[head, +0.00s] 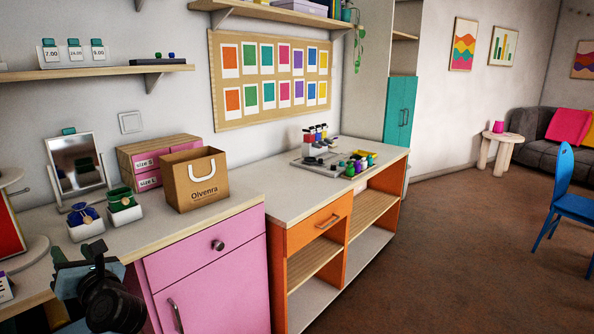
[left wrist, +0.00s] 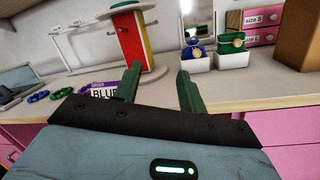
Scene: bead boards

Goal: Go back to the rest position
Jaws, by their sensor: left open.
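My left gripper (head: 77,256) is at the lower left of the head view, in front of the counter's front edge. In the left wrist view its two green fingers (left wrist: 157,82) stand apart with nothing between them. It touches nothing that I can see. Beyond it, white stands (head: 86,228) hold a blue band and a green band with round faces. They also show in the left wrist view (left wrist: 196,58). My right gripper is in neither view.
A paper bag (head: 194,181) and a mirror (head: 76,164) stand on the counter (head: 165,229).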

